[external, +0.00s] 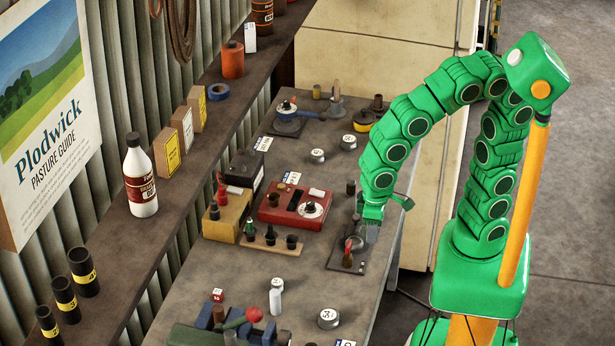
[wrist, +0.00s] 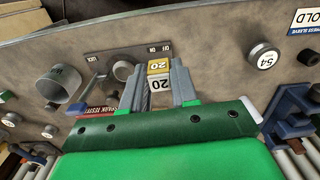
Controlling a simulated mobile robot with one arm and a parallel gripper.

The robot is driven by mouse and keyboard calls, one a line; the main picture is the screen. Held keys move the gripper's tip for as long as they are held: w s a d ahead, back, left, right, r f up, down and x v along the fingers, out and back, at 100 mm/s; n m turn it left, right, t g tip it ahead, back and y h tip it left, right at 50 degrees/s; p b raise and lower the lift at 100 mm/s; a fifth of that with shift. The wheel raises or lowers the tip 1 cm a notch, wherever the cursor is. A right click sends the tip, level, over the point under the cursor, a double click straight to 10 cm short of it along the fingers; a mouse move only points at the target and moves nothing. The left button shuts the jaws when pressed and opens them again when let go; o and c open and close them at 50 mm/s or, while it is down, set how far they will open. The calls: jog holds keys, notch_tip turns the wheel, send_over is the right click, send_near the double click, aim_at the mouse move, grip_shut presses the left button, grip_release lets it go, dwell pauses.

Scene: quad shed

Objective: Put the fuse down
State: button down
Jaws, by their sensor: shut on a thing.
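My gripper (external: 370,226) hangs low over the right side of the bench, pointing down near a dark switch plate (external: 339,265). In the wrist view my gripper (wrist: 158,88) is shut on the fuse (wrist: 158,68), a small yellow and white block marked 20, between its two grey fingers. The switch plate, lettered LOCK, OFF and ON, lies beyond the fingers in that view (wrist: 100,62). The fuse cannot be made out in the external view. I cannot tell whether it touches anything below.
A red box with a dial (external: 285,208) and a yellow box (external: 228,217) stand left of my gripper. A white bottle-like piece (external: 276,297) and a round knob marked with a number (external: 328,319) stand nearer the front.

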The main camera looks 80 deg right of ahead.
jog(key=shift+s+d+r, duration=0.3)
jog(key=shift+s+d, duration=0.05)
jog(key=shift+s, duration=0.15)
jog(key=w+a+r, duration=0.1)
jog(key=w+a, duration=0.3)
jog(key=w, duration=0.8)
send_over(230, 274)
jog(key=s, duration=0.1)
jog(key=f, duration=0.9)
jog(key=shift+s+d, duration=0.2)
jog(key=shift+d, duration=0.05)
jog(key=shift+w+a+f, duration=0.3)
jog(key=shift+w+f, duration=0.3)
jog(key=shift+f, duration=0.1)
jog(key=shift+w+f, duration=0.1)
jog(key=shift+f, duration=0.25)
notch_tip(230, 274, down, 3)
jog(key=shift+r, duration=0.2)
